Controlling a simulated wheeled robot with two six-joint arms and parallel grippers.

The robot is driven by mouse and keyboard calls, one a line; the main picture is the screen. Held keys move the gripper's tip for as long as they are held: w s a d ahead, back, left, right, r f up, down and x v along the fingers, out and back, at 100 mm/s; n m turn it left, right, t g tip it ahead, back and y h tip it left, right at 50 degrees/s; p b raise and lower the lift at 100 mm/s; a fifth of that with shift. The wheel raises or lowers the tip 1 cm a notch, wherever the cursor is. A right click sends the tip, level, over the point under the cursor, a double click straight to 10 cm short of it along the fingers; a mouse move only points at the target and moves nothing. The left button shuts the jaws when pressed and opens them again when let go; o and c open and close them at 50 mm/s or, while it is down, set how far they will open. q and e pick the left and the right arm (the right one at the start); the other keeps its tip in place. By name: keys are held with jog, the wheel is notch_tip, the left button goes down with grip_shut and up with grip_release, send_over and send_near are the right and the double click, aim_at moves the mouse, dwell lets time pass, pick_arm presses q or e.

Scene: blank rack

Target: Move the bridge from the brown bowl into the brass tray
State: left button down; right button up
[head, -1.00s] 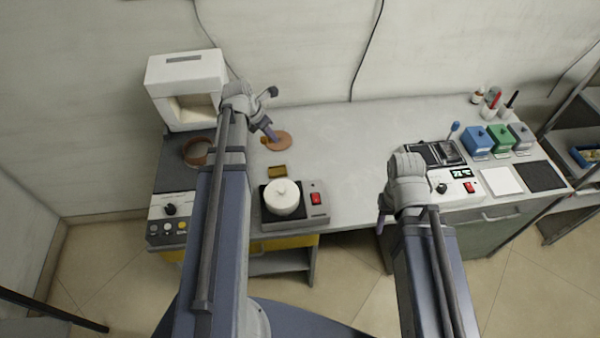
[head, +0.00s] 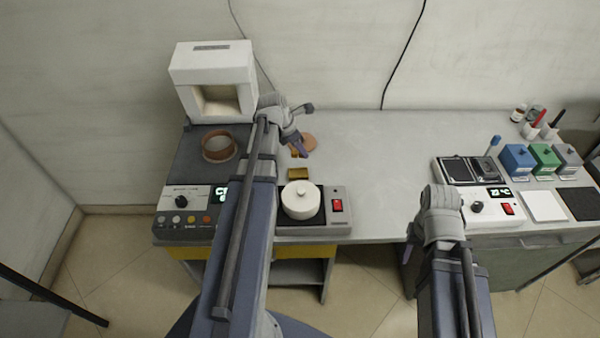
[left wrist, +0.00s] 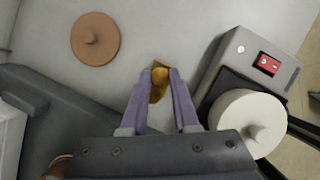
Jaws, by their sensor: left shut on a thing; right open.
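The brown bowl (head: 219,147) stands open at the left; its edge also shows in the left wrist view (left wrist: 58,167). A brown lid with a knob lies on the bench in the left wrist view (left wrist: 95,38). The brass tray (head: 299,174) sits behind the round white pot. My left gripper (head: 304,154) is shut on the golden bridge (left wrist: 157,88), above the bench by the tray. In the left wrist view the bridge overlaps the tray, so their gap is unclear. My right gripper (head: 408,252) is open, low at the bench's front edge.
A white pot (head: 300,200) stands on a hotplate (head: 337,220) with a red switch. A white furnace (head: 213,75) is at the back left. Another instrument (head: 492,207) and coloured boxes (head: 517,158) are at right. The bench middle (head: 385,160) is clear.

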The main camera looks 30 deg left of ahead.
aim_at(304, 173)
pick_arm(q)
notch_tip(304, 173, down, 9)
jog(key=b, duration=0.8)
jog(key=shift+s+r, duration=0.1)
jog(key=shift+r, duration=0.1)
jog(key=shift+f, duration=0.15)
